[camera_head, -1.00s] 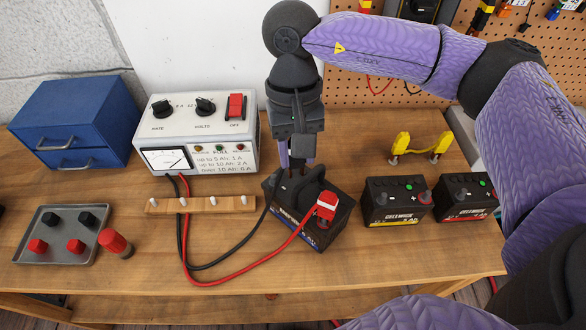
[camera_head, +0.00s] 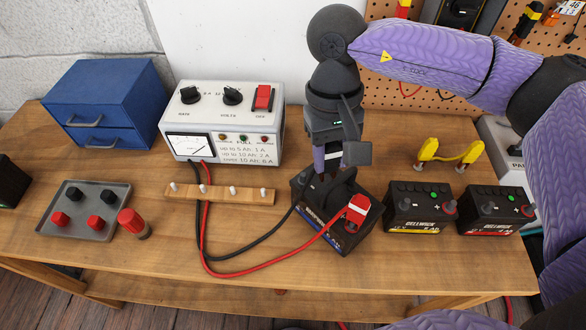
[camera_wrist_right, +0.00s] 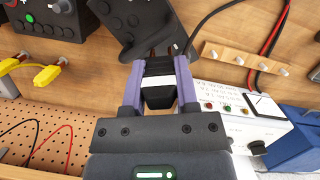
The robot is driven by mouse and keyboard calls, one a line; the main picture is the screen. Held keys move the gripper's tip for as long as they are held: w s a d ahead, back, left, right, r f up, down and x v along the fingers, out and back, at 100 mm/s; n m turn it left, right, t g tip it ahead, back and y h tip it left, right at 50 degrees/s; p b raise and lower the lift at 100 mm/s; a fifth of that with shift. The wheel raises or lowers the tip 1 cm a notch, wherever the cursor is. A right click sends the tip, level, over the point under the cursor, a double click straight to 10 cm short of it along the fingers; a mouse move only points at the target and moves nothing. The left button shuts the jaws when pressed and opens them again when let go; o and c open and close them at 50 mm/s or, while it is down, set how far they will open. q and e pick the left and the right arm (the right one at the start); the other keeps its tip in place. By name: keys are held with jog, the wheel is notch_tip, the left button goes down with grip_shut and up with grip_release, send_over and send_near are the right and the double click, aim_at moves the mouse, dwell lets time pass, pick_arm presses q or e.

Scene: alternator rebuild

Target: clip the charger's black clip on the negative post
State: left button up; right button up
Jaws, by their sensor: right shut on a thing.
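The black clip (camera_head: 341,187) is at the top of the dark battery (camera_head: 325,230) in front of the charger (camera_head: 215,125). My right gripper (camera_head: 331,168) comes down from above and is shut on the black clip. In the right wrist view, its two purple fingers (camera_wrist_right: 159,88) hold the clip (camera_wrist_right: 158,97) between them, with the clip's far end at the battery top (camera_wrist_right: 128,25). The negative post is hidden, so I cannot tell whether the clip grips it. The red clip (camera_head: 357,209) sits on the battery's other post. My left gripper is not in view.
A wooden rail with white pegs (camera_head: 220,194) lies before the charger, near the black and red cables (camera_head: 238,270). Two smaller batteries (camera_head: 420,208) (camera_head: 496,210) and a yellow-handled lead (camera_head: 450,156) are right. A grey tray (camera_head: 62,226), red cylinder (camera_head: 133,223) and blue cabinet (camera_head: 105,105) are left.

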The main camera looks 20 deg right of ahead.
aim_at(333, 145)
notch_tip(333, 145, up, 4)
jog(key=p, duration=0.2)
jog(key=shift+r+p, duration=0.2)
jog(key=shift+p, duration=0.15)
jog(key=shift+r+m, duration=0.15)
jog(key=shift+m, duration=0.15)
jog(key=m, duration=0.3)
jog(key=shift+w+a+y+b, duration=0.25)
jog(key=shift+w+y+b, duration=0.05)
jog(key=shift+y, duration=0.1)
jog(key=w+a+f+m+t+b, duration=0.2)
jog(key=m+b, duration=0.1)
jog(key=m, duration=1.2)
jog(key=w+a+f+m+t+b, duration=0.1)
jog(key=a+f+m+t+b, duration=0.1)
jog(key=m, duration=1.3)
jog(key=shift+w+f+t+b, duration=0.3)
jog(key=shift+w+f+b, duration=0.1)
jog(key=shift+f+b, duration=0.3)
